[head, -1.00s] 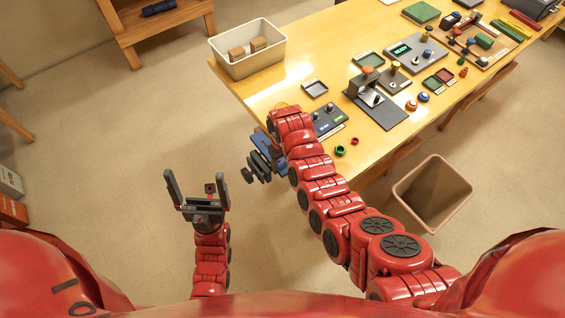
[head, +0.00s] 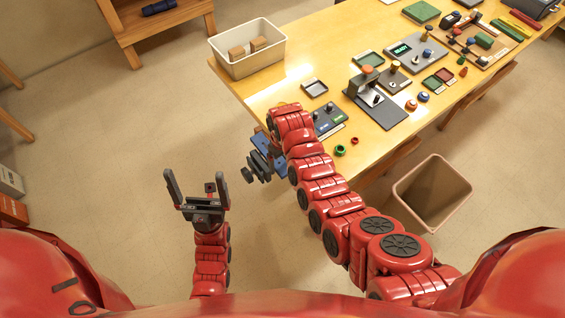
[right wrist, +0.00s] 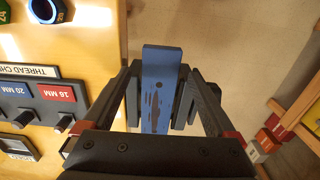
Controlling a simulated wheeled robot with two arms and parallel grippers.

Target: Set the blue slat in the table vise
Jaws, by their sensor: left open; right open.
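A blue slat-like piece (right wrist: 155,90) with dark marks shows in the right wrist view, standing between two dark blocks (right wrist: 183,100) that look like vise jaws. In the head view, the blue and dark vise area (head: 258,165) is at the table's near left edge, partly hidden by my right arm. My right gripper (right wrist: 160,72) is open, its fingers on either side of the blue piece with no clear contact. I cannot tell whether the piece is clamped. My left gripper (head: 190,186) is open and empty above the floor, left of the vise.
The yellow table (head: 300,65) holds a bin (head: 248,52) with blocks, a control panel (head: 328,119), and several small parts. A waste basket (head: 432,192) stands on the floor at right. The floor around my left gripper is clear.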

